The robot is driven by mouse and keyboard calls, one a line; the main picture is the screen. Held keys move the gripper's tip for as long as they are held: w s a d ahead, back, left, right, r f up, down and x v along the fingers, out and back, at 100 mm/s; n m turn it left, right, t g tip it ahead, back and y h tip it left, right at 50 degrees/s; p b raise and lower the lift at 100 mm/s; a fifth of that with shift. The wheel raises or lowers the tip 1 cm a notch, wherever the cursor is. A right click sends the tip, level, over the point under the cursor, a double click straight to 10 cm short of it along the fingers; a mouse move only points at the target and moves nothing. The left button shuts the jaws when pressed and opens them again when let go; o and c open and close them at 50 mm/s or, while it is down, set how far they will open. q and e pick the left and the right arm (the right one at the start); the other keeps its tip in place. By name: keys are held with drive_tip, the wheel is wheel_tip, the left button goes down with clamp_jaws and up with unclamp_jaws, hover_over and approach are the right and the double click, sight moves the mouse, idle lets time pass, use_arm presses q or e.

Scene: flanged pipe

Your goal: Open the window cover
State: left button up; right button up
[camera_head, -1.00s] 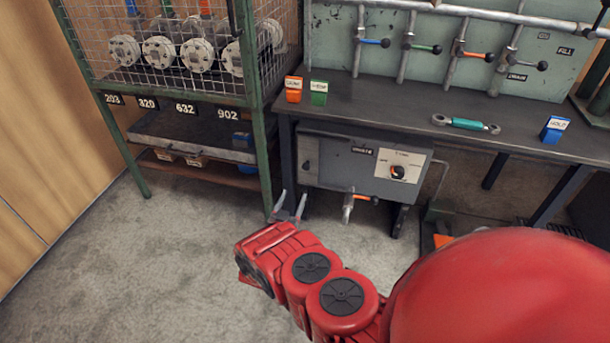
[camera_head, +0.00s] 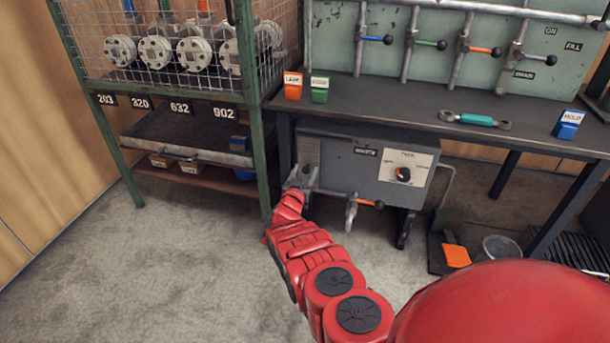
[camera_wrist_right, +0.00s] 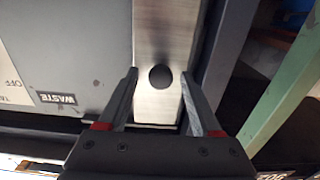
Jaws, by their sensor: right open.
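A grey box (camera_head: 345,165) hangs under the bench. At its left end is a narrow, lighter metal plate (camera_head: 308,150), which looks like the window cover. In the right wrist view the plate (camera_wrist_right: 158,30) is brushed silver and carries a round black knob (camera_wrist_right: 160,77). My right gripper (camera_head: 303,173) is in front of the plate. Its jaws are open, and in the wrist view the fingers (camera_wrist_right: 158,75) stand on either side of the knob with gaps at both sides. I cannot tell how near the fingertips are to the plate. My left gripper is out of view.
The green rack's leg (camera_head: 259,165) stands close left of my right gripper. A small tap with an orange handle (camera_head: 370,203) hangs below the box. The bench top (camera_head: 390,105) is above. The floor (camera_head: 180,255) at left is clear.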

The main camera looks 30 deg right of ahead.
clamp_jaws()
idle(1.4)
